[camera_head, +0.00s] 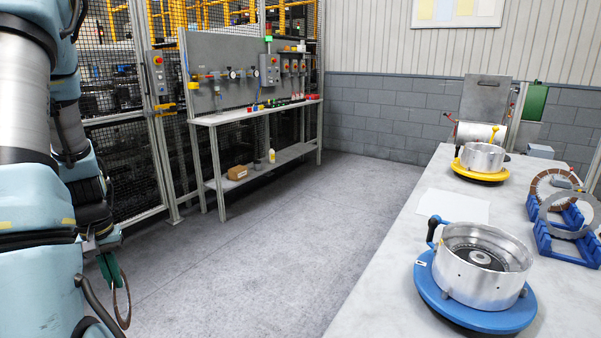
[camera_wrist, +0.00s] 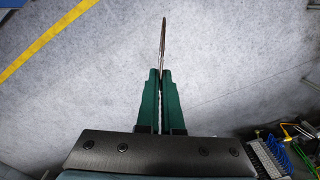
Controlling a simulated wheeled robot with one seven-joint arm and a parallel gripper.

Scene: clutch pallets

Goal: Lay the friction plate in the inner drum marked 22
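My gripper (camera_head: 110,272) hangs low at the left of the head view, well away from the table. Its green fingers are shut on a thin ring-shaped plate (camera_head: 128,308), which hangs upright below them. In the wrist view my gripper (camera_wrist: 160,76) pinches the plate (camera_wrist: 162,42), seen edge-on. A silver drum (camera_head: 485,275) stands on a round blue base (camera_head: 440,300) at the table's near end. A second silver drum (camera_head: 482,157) stands on a yellow base (camera_head: 478,174) farther back. I cannot read a number on either; the blue base bears a small white label.
On the table (camera_head: 385,290), a blue rack (camera_head: 560,240) holding upright rings stands right of the drums. A white sheet (camera_head: 453,205) lies between the drums. Grey floor (camera_head: 250,250) is clear between my arm and the table. A workbench (camera_head: 255,112) stands behind.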

